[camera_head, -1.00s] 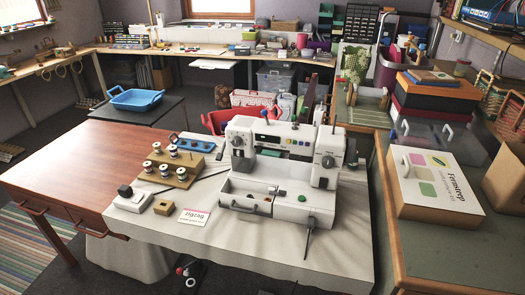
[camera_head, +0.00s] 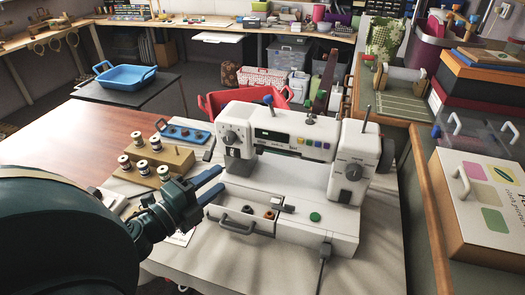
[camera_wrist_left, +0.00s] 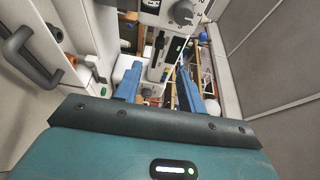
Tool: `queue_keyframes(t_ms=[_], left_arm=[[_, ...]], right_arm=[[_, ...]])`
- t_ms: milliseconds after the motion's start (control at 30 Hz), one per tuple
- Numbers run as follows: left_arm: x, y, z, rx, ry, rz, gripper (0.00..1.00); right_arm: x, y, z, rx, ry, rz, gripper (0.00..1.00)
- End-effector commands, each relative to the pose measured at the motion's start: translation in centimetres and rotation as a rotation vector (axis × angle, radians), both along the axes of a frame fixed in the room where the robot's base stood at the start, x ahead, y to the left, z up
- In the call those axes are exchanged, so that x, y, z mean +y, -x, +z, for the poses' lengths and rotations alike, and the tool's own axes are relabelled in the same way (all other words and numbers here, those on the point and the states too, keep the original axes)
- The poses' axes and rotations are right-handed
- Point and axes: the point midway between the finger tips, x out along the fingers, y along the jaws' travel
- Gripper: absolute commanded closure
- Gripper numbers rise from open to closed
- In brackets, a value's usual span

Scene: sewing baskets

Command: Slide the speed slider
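The white sewing machine (camera_head: 300,165) stands on the cloth-covered table. A small grey slider-like piece (camera_head: 284,206) sits on its base beside a green button (camera_head: 315,217); I cannot read a label marking it as the speed slider. My left gripper (camera_head: 221,181) is just left of the machine, its two blue fingers apart and pointing at it, with nothing seen between them. In the left wrist view the open fingers (camera_wrist_left: 158,88) face the machine, and a dial (camera_wrist_left: 182,12) shows at the top. My right gripper is in neither view.
A grey handle (camera_head: 237,226) juts from the machine's front; it also shows in the left wrist view (camera_wrist_left: 27,52). A wooden spool holder (camera_head: 160,160) and a blue tray (camera_head: 183,132) lie close behind my left gripper. A cardboard box (camera_head: 480,205) stands at right.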

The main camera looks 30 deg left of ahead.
Motion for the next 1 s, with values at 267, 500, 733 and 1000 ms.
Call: queue_keyframes(t_ms=[267, 500, 733, 1000], left_arm=[[-0.7, -4.7, 0.4, -0.003, -0.002, -0.001, 0.6], [-1.4, -8.9, 0.3, -0.002, 0.003, 0.002, 0.6], [-1.8, -11.6, 0.1, -0.001, 0.002, 0.003, 0.6], [-1.9, -12.4, 0.0, 0.002, 0.003, 0.003, 0.6]], right_arm=[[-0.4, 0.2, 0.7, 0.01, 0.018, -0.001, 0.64], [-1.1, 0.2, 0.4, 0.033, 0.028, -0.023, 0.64], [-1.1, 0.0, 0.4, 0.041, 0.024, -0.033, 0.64], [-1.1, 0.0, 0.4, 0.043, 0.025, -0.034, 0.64]])
